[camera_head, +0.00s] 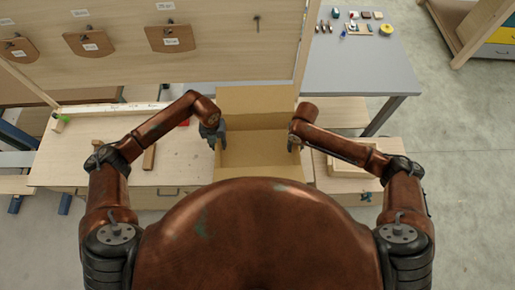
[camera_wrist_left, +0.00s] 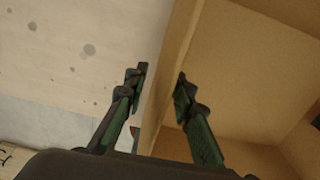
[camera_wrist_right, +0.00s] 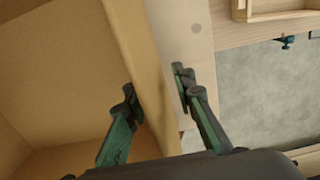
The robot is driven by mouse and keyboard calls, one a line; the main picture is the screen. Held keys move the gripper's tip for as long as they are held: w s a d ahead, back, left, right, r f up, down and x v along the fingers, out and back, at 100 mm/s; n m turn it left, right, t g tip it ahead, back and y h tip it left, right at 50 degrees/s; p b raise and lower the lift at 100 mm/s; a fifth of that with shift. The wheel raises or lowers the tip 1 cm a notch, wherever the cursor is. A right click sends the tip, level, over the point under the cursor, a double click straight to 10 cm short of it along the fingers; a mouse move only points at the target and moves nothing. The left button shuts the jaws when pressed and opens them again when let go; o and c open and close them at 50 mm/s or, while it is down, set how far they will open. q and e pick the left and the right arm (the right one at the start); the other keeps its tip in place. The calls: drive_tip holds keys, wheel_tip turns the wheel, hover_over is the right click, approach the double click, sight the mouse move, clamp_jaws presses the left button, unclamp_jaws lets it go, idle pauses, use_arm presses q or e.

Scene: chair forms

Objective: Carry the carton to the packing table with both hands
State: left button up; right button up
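The open, empty-looking brown carton (camera_head: 258,150) is in front of my body in the head view, at the wooden workbench. My left gripper (camera_head: 216,134) is at its left wall and my right gripper (camera_head: 294,142) at its right wall. In the left wrist view the fingers (camera_wrist_left: 160,85) straddle the carton wall (camera_wrist_left: 168,70), with a narrow gap at the outer finger. In the right wrist view the fingers (camera_wrist_right: 157,92) straddle the opposite wall (camera_wrist_right: 140,50), also with a gap outside. A grey-topped table (camera_head: 358,72), possibly the packing table, stands behind to the right.
Small items and a yellow roll (camera_head: 386,29) lie at the grey table's far end. A tool board (camera_head: 225,40) rises behind the workbench (camera_head: 70,165). A wooden tray (camera_head: 345,168) is right of the carton. Bare floor (camera_head: 450,130) is open at the right.

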use_arm(q)
clamp_jaws()
use_arm(e)
clamp_jaws()
idle(0.4)
